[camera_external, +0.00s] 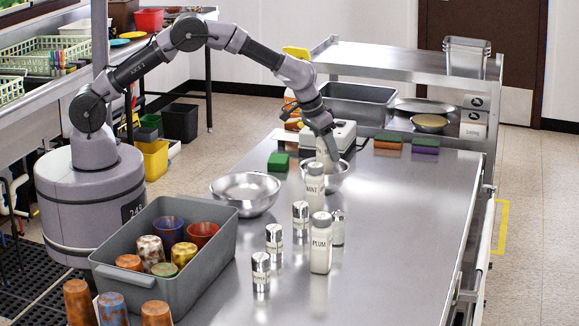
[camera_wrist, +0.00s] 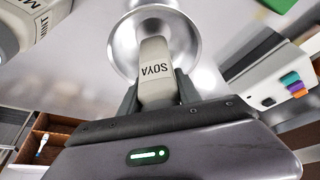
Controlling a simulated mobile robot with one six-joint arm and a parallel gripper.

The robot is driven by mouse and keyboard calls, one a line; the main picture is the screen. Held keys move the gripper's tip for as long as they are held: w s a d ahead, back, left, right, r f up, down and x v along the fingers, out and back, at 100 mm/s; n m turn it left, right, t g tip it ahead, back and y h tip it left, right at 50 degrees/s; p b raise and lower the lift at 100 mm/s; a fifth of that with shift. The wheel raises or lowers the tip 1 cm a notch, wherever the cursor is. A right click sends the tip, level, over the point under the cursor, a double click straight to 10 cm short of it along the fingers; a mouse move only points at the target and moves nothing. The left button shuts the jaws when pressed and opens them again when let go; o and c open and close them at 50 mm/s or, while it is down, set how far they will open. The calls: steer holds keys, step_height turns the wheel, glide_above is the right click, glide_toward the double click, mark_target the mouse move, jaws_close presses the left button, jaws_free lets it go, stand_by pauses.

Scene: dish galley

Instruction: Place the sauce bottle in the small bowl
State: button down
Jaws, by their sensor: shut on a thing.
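My gripper (camera_wrist: 157,92) is shut on a pale bottle labelled SOYA (camera_wrist: 155,70), seen in the wrist view. In the external view the gripper (camera_external: 325,150) reaches down over the small metal bowl (camera_external: 341,181), and the held bottle (camera_external: 322,160) shows partly behind the MINT bottle. In the wrist view the bottle's far end lies over the small bowl (camera_wrist: 185,38). I cannot tell whether the bottle touches the bowl. The MINT bottle (camera_external: 315,187) stands just in front of the small bowl, and the PLUM bottle (camera_external: 320,245) stands nearer the camera.
A larger metal bowl (camera_external: 245,194) stands left of the small bowl. Several metal-topped shakers (camera_external: 274,240) stand near the bottles. A grey bin (camera_external: 190,280) of cups is at the front left. A white device (camera_external: 343,134) is behind the small bowl. The counter's right side is clear.

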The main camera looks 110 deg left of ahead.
mark_target(328, 162)
step_height(328, 162, down, 4)
steer(key=shift+r+b, duration=0.1)
steer(key=shift+b, duration=0.35)
steer(key=c, duration=0.9)
jaws_free()
steer(key=shift+o, duration=0.2)
